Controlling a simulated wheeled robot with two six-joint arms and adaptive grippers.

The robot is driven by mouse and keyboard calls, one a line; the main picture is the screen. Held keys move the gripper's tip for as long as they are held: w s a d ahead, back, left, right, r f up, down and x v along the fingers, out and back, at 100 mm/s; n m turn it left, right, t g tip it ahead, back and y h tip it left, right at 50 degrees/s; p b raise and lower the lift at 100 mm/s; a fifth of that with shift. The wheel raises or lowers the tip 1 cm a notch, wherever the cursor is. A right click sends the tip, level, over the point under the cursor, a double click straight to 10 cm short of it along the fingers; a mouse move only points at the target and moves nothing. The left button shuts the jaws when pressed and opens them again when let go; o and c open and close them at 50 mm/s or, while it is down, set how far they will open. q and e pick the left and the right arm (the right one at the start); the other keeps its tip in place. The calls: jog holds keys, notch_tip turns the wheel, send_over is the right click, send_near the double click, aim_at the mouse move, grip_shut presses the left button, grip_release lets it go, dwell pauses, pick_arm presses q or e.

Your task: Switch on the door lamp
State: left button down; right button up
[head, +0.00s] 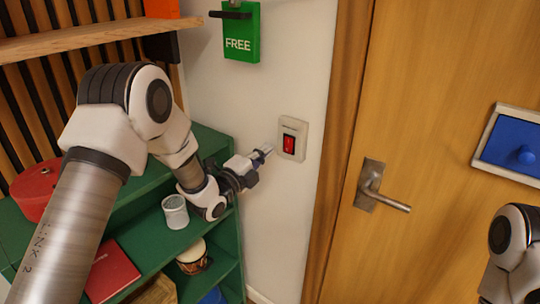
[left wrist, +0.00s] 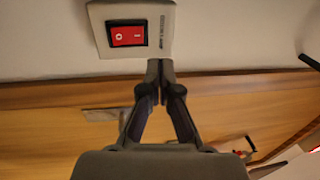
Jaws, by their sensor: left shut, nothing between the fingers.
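A red rocker switch (head: 289,143) sits in a pale wall plate (head: 300,127) beside the door frame. The left wrist view shows the switch (left wrist: 128,32) close up, marked O and I; I cannot tell which side is pressed. My left gripper (head: 268,150) is shut and empty, its tips just left of the plate in the head view. In the left wrist view its fingertips (left wrist: 160,66) meet at the plate's lower edge; I cannot tell whether they touch it. My right gripper is out of view. No lamp is clearly recognisable.
A green FREE sign (head: 240,34) hangs above the switch. The wooden door (head: 430,120) has a metal handle (head: 372,187) and a blue panel (head: 510,146). A green shelf (head: 228,250) holds a white cup (head: 175,212) close to my left wrist.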

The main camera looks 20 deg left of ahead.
pick_arm(q)
jog(key=r+b+v, duration=0.1)
jog(key=b+v, duration=0.1)
jog(key=v, duration=0.4)
jog(key=s+d+f+n+g+y, duration=0.1)
jog(key=s+f+n+g, duration=0.3)
jog(key=f, duration=0.7)
jog(key=s+d+f+g+y, duration=0.1)
jog(key=s+f+g, duration=0.1)
jog(key=s+f, duration=0.65)
jog(key=s+f+n+g+y, duration=0.2)
jog(key=s+f+g, duration=0.1)
jog(key=f, duration=1)
jog(key=s+a+f+n+g+y, duration=0.1)
jog(key=s+f+n+g, duration=0.2)
jog(key=s+n, duration=0.5)
jog(key=s+a+f+n+g+y, duration=0.1)
jog(key=s+f+n+g, duration=0.3)
jog(key=s, duration=0.9)
jog(key=a+n+g, duration=0.1)
jog(key=n+g, duration=0.1)
jog(key=n, duration=0.2)
jog(key=shift+s+a+n+y, duration=0.3)
jog(key=shift+s+y, duration=0.1)
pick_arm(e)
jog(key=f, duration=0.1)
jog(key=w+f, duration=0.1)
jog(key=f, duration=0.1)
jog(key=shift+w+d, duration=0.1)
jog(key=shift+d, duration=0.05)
